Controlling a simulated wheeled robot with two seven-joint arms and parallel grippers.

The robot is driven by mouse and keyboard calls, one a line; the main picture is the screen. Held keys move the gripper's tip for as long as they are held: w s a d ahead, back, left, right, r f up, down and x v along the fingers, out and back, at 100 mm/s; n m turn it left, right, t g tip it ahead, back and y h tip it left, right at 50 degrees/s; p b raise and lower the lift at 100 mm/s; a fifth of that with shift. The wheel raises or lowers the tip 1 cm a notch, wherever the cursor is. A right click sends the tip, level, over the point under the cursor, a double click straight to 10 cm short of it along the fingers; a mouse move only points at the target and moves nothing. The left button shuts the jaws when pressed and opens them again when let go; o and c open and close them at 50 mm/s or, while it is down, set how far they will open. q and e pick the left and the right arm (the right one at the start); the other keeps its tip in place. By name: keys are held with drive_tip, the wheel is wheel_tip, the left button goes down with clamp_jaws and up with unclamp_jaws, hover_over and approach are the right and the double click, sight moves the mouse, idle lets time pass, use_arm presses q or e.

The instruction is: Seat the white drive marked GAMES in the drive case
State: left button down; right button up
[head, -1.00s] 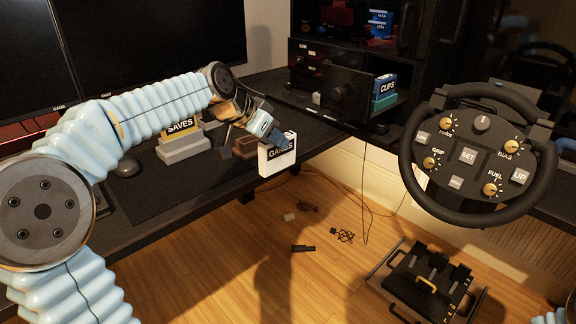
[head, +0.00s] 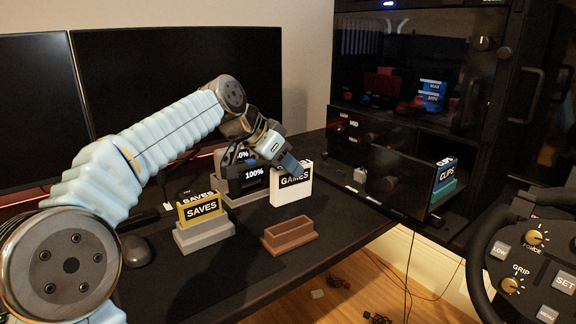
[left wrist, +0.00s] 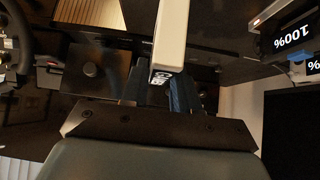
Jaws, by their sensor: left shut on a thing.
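The white drive marked GAMES (head: 291,196) is upright in my left gripper (head: 285,165), in the air above the desk. In the left wrist view the drive (left wrist: 171,35) sits between the fingers (left wrist: 158,92). An empty brown slotted holder (head: 290,237) stands on the desk below and nearer than the drive, apart from it. A yellow drive marked SAVES (head: 201,208) stands in a grey holder (head: 205,236). I cannot tell for sure which holder is the drive case. My right gripper is out of view.
Behind the held drive is a grey stand with 100% displays (head: 254,174). An open drawer (head: 399,181) at right holds a blue CLIPS item (head: 446,172). A mouse (head: 136,251) lies at left. The steering wheel (head: 490,255) is at right. The desk mat's front is clear.

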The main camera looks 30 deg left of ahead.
sight(286, 202)
use_arm(q)
drive_tip(key=shift+s, duration=0.1)
drive_tip(key=shift+f, duration=0.1)
wheel_tip(286, 202, down, 6)
drive_tip(key=b, duration=0.5)
drive_tip(key=shift+s+r, duration=0.1)
drive_tip(key=shift+r, duration=0.1)
idle(0.9)
drive_tip(key=shift+s+f+b, duration=0.1)
drive_tip(key=shift+f+b, duration=1.95)
drive_tip(key=shift+b, duration=0.05)
drive_tip(key=c, duration=0.8)
unclamp_jaws()
